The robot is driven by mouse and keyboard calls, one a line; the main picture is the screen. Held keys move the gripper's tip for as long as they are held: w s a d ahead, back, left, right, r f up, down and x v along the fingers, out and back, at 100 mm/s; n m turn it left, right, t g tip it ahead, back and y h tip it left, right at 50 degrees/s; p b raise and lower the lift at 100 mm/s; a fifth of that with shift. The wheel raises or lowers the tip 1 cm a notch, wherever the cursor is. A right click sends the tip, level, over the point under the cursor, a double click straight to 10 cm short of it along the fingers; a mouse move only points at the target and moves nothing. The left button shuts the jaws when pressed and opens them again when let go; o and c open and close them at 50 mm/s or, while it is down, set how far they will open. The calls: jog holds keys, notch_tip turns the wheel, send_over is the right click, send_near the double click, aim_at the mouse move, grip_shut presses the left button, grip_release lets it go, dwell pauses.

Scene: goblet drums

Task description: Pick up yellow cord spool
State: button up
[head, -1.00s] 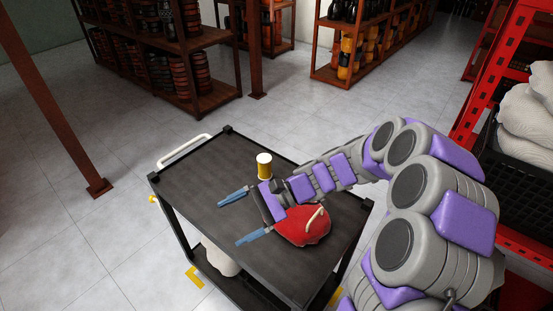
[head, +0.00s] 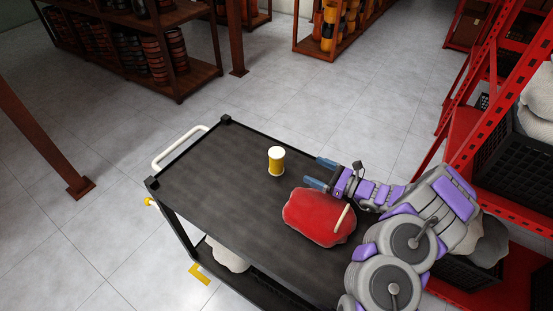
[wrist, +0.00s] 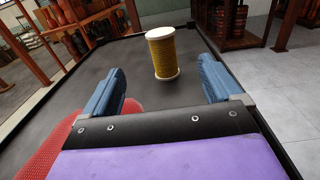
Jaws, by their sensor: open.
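The yellow cord spool (head: 276,163), with white ends, stands upright on the black cart top (head: 205,185). My gripper (head: 318,172) is open, to the right of the spool and apart from it. In the wrist view the spool (wrist: 162,54) stands ahead of the two blue fingers (wrist: 160,88), between their lines, with bare cart top between. Nothing is between the fingers.
A red bag-like object (head: 318,216) with a pale handle lies on the cart close to my gripper; its edge shows at lower left in the wrist view (wrist: 70,130). A red rack (head: 480,115) stands at right. The cart's left part is clear.

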jog(key=b, duration=0.2)
send_near(276, 152)
jog(key=x, duration=0.5)
jog(key=shift+f, duration=0.35)
jog(key=shift+w+a+b, duration=0.45)
jog(key=shift+b, duration=0.2)
jog(key=b+x, duration=0.1)
jog(key=x, duration=0.2)
jog(key=shift+d+f, duration=0.1)
jog(key=shift+w+a, duration=0.15)
jog(key=shift+a, duration=0.55)
jog(key=shift+d, duration=0.55)
jog(key=c, duration=0.7)
jog(key=shift+a, duration=0.35)
jog(key=c, duration=0.5)
